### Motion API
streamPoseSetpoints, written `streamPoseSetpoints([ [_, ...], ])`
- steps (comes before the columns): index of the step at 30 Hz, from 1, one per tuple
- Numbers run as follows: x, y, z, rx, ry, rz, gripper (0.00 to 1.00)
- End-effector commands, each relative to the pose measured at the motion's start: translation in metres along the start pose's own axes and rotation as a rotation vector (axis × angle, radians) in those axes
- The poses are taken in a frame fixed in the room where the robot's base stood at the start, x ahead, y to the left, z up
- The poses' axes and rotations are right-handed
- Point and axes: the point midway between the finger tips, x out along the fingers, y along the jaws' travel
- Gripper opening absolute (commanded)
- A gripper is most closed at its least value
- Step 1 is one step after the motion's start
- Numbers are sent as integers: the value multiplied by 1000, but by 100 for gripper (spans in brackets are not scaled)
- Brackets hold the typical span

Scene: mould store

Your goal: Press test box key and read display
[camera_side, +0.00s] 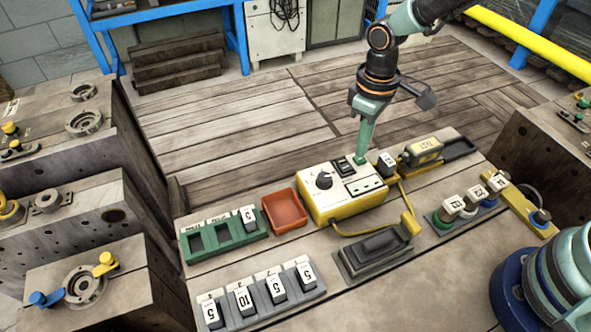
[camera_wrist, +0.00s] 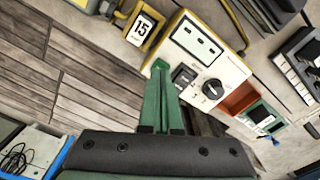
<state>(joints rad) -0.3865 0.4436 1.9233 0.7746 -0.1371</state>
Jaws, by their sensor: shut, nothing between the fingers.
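The test box (camera_side: 345,215) is a cream-topped yellow box in the middle of the bench. Its top carries a black knob (camera_side: 323,180), a small black part (camera_side: 345,166) and a pale panel with dark slots (camera_side: 365,187). In the wrist view the box (camera_wrist: 225,66) lies ahead, with the knob (camera_wrist: 212,89) and black part (camera_wrist: 183,76). I cannot tell which part is key or display, and no reading is legible. My gripper (camera_side: 361,160) is shut and empty, pointing down at the box's back edge; its tip (camera_wrist: 159,66) shows beside the box. I cannot tell whether it touches.
A block marked 15 (camera_wrist: 143,30) stands close by the box. A red tray (camera_side: 286,209) and green rack (camera_side: 222,240) are left. A grey rack of numbered blocks (camera_side: 258,298) and a black-topped pad (camera_side: 376,252) lie in front. A yellow cable (camera_side: 362,233) runs around the box.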

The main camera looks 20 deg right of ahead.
Motion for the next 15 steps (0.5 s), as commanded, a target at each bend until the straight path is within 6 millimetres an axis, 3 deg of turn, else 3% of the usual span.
streamPoseSetpoints([
  [15,8,0,0,0,-1,0,0],
])
